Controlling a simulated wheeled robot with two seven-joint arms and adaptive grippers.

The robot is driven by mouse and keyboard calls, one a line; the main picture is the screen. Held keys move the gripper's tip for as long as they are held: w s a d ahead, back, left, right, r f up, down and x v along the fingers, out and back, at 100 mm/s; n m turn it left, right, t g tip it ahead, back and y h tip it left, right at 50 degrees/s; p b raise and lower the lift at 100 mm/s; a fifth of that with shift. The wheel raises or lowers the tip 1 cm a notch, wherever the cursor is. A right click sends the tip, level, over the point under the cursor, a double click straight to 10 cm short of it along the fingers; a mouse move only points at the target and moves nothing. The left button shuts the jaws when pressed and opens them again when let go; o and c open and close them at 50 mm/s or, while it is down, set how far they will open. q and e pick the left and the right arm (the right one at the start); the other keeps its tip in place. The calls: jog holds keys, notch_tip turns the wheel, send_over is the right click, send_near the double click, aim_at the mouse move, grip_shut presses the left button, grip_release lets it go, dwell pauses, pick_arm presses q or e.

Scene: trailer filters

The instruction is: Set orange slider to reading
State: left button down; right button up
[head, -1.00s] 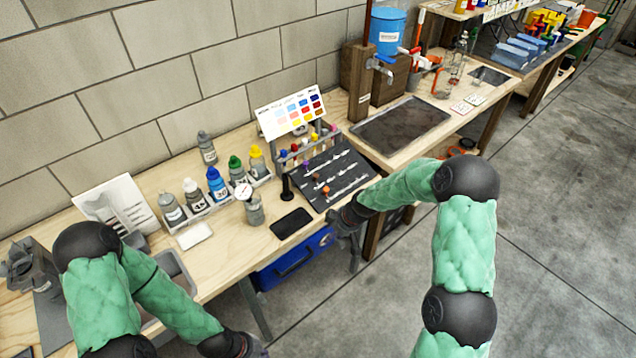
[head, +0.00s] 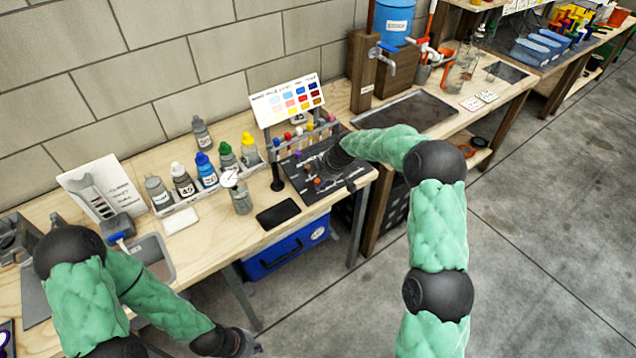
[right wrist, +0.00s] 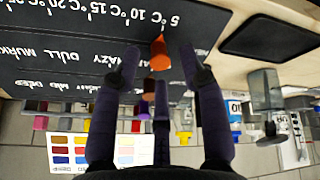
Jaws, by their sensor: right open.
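The orange slider (head: 317,182) sits on the dark slider board (head: 296,181), in the row nearest the board's front edge. In the right wrist view, which is upside down, the orange slider (right wrist: 161,62) stands beside the 5°C end of the temperature scale. My right gripper (right wrist: 157,55) is open, with one finger on each side of the orange slider in that view; contact is not visible. In the head view my right gripper (head: 338,166) is over the board, its fingertips partly hidden. My left gripper (head: 243,345) is low at the bottom edge, its fingers unclear.
A brown slider (head: 306,168) and a purple slider (head: 297,155) sit in the other rows. Behind the board stand a rack of coloured-top tubes and a colour chart (head: 288,99).

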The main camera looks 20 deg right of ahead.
pick_arm(q)
jog(key=shift+f, duration=0.25)
pick_arm(e)
jog(key=shift+x, duration=1.2)
grip_shut()
jog(key=shift+d, duration=0.1)
